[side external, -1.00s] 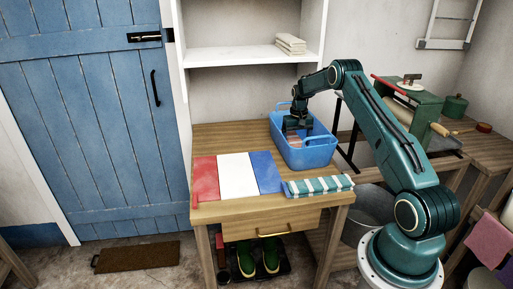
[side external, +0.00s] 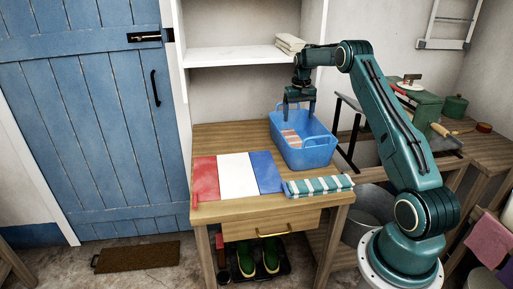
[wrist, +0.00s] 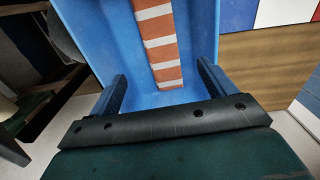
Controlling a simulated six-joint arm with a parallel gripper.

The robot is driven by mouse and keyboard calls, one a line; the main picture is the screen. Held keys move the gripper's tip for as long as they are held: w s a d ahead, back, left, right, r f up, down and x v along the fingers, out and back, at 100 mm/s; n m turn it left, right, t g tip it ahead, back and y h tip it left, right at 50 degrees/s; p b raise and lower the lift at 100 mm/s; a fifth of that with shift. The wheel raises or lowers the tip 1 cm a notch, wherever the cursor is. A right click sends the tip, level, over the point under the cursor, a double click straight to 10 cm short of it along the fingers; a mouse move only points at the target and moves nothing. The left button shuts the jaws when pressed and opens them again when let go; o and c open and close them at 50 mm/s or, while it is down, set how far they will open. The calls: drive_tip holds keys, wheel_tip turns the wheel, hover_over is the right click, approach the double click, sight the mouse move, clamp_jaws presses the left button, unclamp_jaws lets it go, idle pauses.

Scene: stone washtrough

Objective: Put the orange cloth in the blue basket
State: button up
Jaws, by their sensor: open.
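The orange cloth (side external: 291,138), with white stripes, lies inside the blue basket (side external: 312,157) on the wooden table. In the wrist view the cloth (wrist: 162,45) is a narrow strip lying along the floor of the basket (wrist: 92,28). My gripper (side external: 300,113) is above the basket with its fingers pointing down. It is open and empty, and apart from the cloth. In the wrist view the two fingers (wrist: 160,76) stand wide apart with nothing between them. The basket's near wall hides part of the cloth in the side view.
A red, white and blue panel (side external: 236,175) lies left of the basket. A teal-and-white striped cloth (side external: 319,186) lies at the table's front right edge. A white shelf (side external: 240,55) with folded cloths (side external: 290,42) is behind. Bare wood (side external: 225,137) shows at the back left.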

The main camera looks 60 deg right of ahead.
drive_tip(key=shift+r, duration=0.3)
idle(0.4)
drive_tip(key=s+a+r+n+t+h, duration=0.1)
drive_tip(key=s+a+r+n, duration=0.1)
drive_tip(key=a+r, duration=0.9)
drive_tip(key=s+a+r+n+t, duration=0.1)
drive_tip(key=s+a+r+n, duration=0.15)
drive_tip(key=a+r, duration=0.8)
drive_tip(key=s+a+n+t, duration=0.1)
drive_tip(key=s+a+t, duration=0.1)
drive_tip(key=s+a, duration=0.95)
drive_tip(key=s+a+f+n+t+y, duration=0.1)
drive_tip(key=s+a+f+n, duration=0.2)
drive_tip(key=s+a, duration=0.5)
drive_tip(key=s+f, duration=0.1)
drive_tip(key=s, duration=0.2)
drive_tip(key=shift+s+a+f+t, duration=0.15)
drive_tip(key=shift+s+a+t, duration=0.15)
drive_tip(key=shift+s+a, duration=0.1)
